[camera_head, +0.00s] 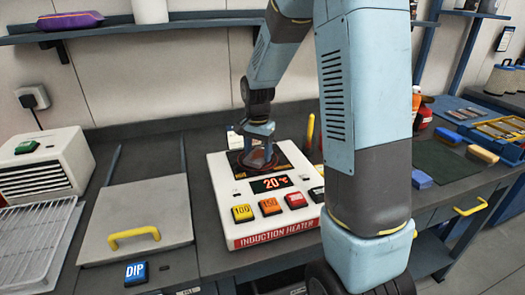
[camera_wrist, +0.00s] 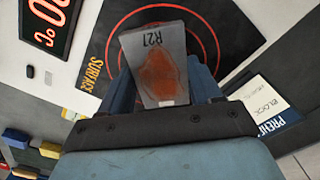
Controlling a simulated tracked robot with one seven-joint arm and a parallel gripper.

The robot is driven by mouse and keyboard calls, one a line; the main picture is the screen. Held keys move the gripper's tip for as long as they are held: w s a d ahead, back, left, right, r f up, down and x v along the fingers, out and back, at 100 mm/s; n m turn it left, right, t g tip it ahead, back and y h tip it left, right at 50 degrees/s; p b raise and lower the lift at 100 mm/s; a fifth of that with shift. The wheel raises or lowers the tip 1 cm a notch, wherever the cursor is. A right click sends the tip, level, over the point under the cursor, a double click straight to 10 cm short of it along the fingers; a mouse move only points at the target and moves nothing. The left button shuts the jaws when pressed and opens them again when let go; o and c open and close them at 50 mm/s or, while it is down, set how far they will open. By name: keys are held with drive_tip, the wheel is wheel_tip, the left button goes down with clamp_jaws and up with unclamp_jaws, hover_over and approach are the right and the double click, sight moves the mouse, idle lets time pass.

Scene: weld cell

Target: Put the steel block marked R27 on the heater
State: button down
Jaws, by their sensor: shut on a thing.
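The steel block marked R27 (camera_wrist: 152,72) is grey with an orange-brown patch and shows in the wrist view between my fingers. My gripper (camera_head: 262,158) is shut on it, over the dark top plate of the heater. The heater (camera_head: 272,242) is a white box labelled INDUCTION HEATER, with a display reading 20 °C and several coloured buttons. Its black plate with red rings (camera_wrist: 112,72) shows behind the block in the wrist view. Whether the block touches the plate I cannot tell. In the head view my gripper and arm mostly hide the block.
A grey lid with a yellow handle (camera_head: 135,236) and a DIP button (camera_head: 136,273) are left of the heater. A white vented unit (camera_head: 40,165) and a wire rack (camera_head: 40,240) stand further left. Coloured blocks (camera_head: 482,153) and a tray (camera_head: 500,130) lie right.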

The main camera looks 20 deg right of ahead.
sight(258, 155)
drive_tip(key=shift+c, duration=1)
unclamp_jaws()
wheel_tip(258, 155, up, 11)
drive_tip(key=s+r+n+t, duration=0.2)
drive_tip(key=s+r+n, duration=0.2)
drive_tip(key=s, duration=0.9)
drive_tip(key=s+d+r+n+t, duration=0.1)
drive_tip(key=s+r+n+t, duration=0.2)
drive_tip(key=s, duration=1)
wheel_tip(258, 155, up, 2)
drive_tip(key=shift+d+r+n+t, duration=0.1)
drive_tip(key=shift+d+n+t, duration=0.2)
drive_tip(key=shift+n, duration=0.7)
